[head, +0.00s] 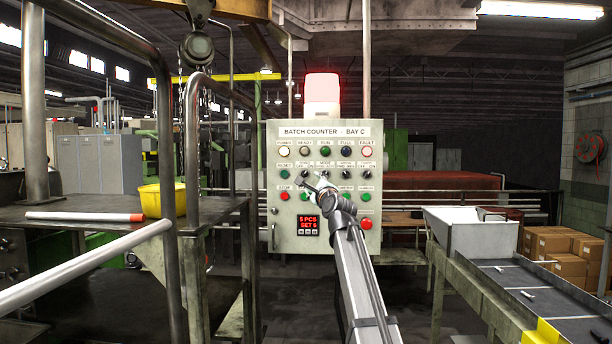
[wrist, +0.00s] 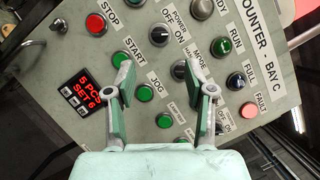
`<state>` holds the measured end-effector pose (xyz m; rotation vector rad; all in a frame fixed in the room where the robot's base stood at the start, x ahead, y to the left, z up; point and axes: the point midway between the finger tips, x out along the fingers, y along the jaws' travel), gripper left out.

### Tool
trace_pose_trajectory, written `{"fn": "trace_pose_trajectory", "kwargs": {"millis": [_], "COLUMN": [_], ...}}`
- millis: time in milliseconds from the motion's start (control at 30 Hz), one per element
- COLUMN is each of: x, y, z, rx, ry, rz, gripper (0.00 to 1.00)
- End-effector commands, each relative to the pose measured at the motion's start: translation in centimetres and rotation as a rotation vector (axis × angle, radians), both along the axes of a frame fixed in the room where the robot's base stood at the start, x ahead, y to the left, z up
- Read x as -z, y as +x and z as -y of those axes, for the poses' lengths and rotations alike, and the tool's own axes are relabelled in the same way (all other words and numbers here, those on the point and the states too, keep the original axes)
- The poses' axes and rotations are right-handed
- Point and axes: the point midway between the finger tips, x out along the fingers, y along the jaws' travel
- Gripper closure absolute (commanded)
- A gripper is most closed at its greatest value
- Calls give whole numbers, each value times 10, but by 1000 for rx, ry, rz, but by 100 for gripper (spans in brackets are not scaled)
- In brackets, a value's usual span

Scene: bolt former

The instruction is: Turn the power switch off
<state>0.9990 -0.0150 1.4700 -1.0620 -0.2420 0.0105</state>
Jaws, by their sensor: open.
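The power switch (wrist: 159,34) is a black rotary knob on the grey-green control panel (wrist: 225,72), with the labels POWER, OFF and ON beside it. Its pointer direction is too small to tell. In the head view the power switch (head: 305,174) is in the second row of controls. My gripper (wrist: 160,64) is open and empty in front of the panel. The power switch appears just beyond the fingertips, above the gap between them. The black mode switch (wrist: 181,70) appears inside the gap, near the right finger. My gripper (head: 321,184) partly covers the panel's lower controls in the head view.
Close by are the red stop button (wrist: 95,23), green start button (wrist: 120,59) and green jog button (wrist: 145,93). A red display (head: 308,225) reads 5 PCS, SET 6. A lit red beacon (head: 322,95) tops the panel. A metal chute (head: 470,234) stands at right.

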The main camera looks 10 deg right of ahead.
Motion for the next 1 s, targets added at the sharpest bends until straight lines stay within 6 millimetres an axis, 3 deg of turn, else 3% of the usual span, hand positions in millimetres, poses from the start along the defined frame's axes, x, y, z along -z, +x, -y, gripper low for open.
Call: {"fn": "trace_pose_trajectory", "kwargs": {"millis": [100, 433, 600, 900, 967, 1000], "x": [-8, -18, -20, -19, -19, -19], "y": [29, 86, 99, 100, 100, 100], "z": [-3, -10, -12, -13, -13, -13], "rx": [0, 1, 1, 1, 0, 0], "ry": [0, -1, -1, -2, -2, -2], "rz": [-1, -1, 0, 0, 0, 0], "gripper": [46, 46, 46, 46, 64, 78]}}
